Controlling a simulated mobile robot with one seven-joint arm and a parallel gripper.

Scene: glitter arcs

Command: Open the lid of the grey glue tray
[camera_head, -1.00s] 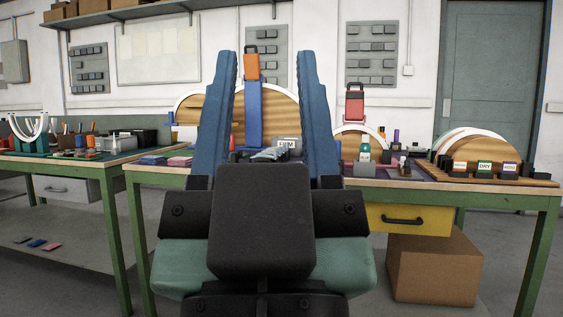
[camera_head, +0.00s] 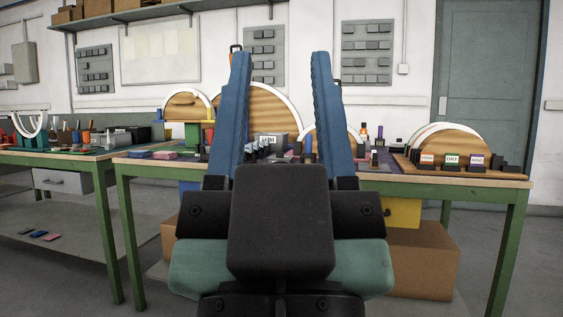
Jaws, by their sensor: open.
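My gripper (camera_head: 281,58) stands upright in the foreground. Its two blue fingers are wide apart, with no object held between them. It is in front of the workbench (camera_head: 480,178), in the line of sight, and covers part of the bench top. Between the fingers, a small grey box with a white label (camera_head: 268,143) shows on the bench, its lower part partly hidden. It may be the grey glue tray, but I cannot tell for certain. Whether it has a lid, and how that lid stands, is too small to see.
White-edged wooden arches (camera_head: 262,95) stand behind the grey box. More arches (camera_head: 452,140) and labelled blocks are at the right. A second bench (camera_head: 60,158) stands at the left. A yellow drawer (camera_head: 403,212) and cardboard box (camera_head: 425,262) are under the bench.

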